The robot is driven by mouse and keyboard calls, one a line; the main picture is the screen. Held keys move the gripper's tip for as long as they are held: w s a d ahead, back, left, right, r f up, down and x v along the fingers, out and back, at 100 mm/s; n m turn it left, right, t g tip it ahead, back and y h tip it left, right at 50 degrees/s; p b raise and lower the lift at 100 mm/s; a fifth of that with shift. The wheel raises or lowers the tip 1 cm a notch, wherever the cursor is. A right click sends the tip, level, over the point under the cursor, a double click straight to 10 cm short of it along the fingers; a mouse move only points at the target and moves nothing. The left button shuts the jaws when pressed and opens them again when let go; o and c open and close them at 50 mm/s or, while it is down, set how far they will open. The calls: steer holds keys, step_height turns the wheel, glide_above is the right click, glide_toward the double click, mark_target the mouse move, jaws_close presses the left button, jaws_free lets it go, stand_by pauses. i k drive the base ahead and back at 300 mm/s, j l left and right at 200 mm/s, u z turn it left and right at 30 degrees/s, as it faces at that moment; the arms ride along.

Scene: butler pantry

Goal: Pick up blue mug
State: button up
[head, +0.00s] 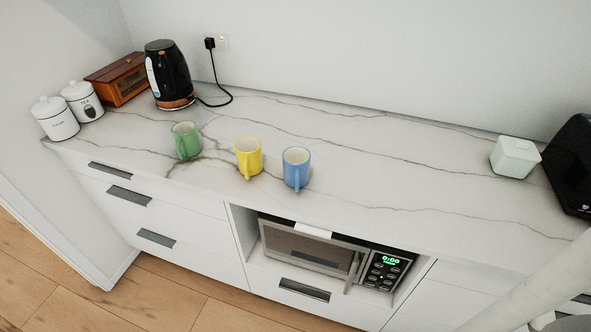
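A green mug (185,140) stands further left. My gripper is not in the head view; a pale part at the lower right corner seems to be my arm.
A black kettle (168,74), a wooden bread box (118,79) and two white canisters (84,101) stand at the left. A microwave (310,250) sits below. The counter right of the blue mug is clear.

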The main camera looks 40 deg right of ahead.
mark_target(297, 160)
steer(key=k+z, duration=0.15)
steer(key=z, duration=0.3)
steer(key=k+z, duration=0.1)
steer(key=z, duration=0.35)
steer(key=k+z, duration=0.15)
steer(key=z, duration=0.3)
